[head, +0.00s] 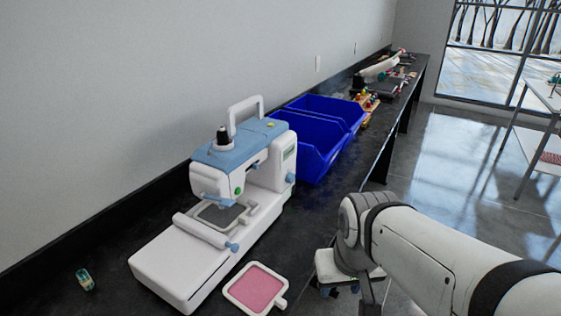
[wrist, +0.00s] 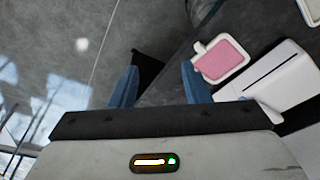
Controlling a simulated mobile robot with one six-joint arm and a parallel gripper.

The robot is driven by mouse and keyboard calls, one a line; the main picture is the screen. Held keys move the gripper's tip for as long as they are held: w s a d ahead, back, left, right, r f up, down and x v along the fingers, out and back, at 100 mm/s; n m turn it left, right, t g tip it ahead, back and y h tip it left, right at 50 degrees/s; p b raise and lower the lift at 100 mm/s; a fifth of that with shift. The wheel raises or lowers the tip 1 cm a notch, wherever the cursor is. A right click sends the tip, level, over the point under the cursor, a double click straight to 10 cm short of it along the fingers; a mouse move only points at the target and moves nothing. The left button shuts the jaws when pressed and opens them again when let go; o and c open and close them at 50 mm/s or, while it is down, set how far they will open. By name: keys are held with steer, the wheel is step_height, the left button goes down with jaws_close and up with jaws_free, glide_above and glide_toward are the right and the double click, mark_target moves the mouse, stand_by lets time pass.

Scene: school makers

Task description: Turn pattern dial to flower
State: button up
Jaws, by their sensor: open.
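A white and light-blue sewing machine (head: 248,165) stands upright on the black counter, left of my arm in the head view. Small blue knobs (head: 291,178) sit on its right side and lower front; I cannot tell which is the pattern dial, and no flower mark is readable. Part of the machine's white body (wrist: 275,80) shows at the right of the wrist view. My gripper (wrist: 160,78) has its two blue fingers apart with nothing between them. It is near the counter's front edge, apart from the machine.
A white frame with a pink panel (head: 258,287) lies in front of the machine; it also shows in the wrist view (wrist: 222,58). Blue bins (head: 318,140) stand behind the machine. A small teal and tan item (head: 85,279) lies at left.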

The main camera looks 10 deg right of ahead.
steer(key=shift+o, duration=0.6)
steer(key=shift+w+a, duration=0.15)
steer(key=shift+w, duration=0.1)
steer(key=shift+o, duration=0.6)
steer(key=w+a+m+g+y, duration=0.2)
steer(key=w+a+m+y, duration=0.2)
steer(key=w, duration=0.7)
steer(key=shift+a+f+m+y, duration=0.3)
steer(key=shift+a+y, duration=0.45)
steer(key=shift+y, duration=0.05)
steer(key=m+t+y, duration=0.8)
steer(key=m+t, duration=0.3)
steer(key=m, duration=0.2)
glide_toward(293, 179)
steer(key=p+x, duration=0.1)
steer(key=x, duration=0.7)
steer(key=shift+a, duration=0.1)
steer(key=shift+c, duration=0.4)
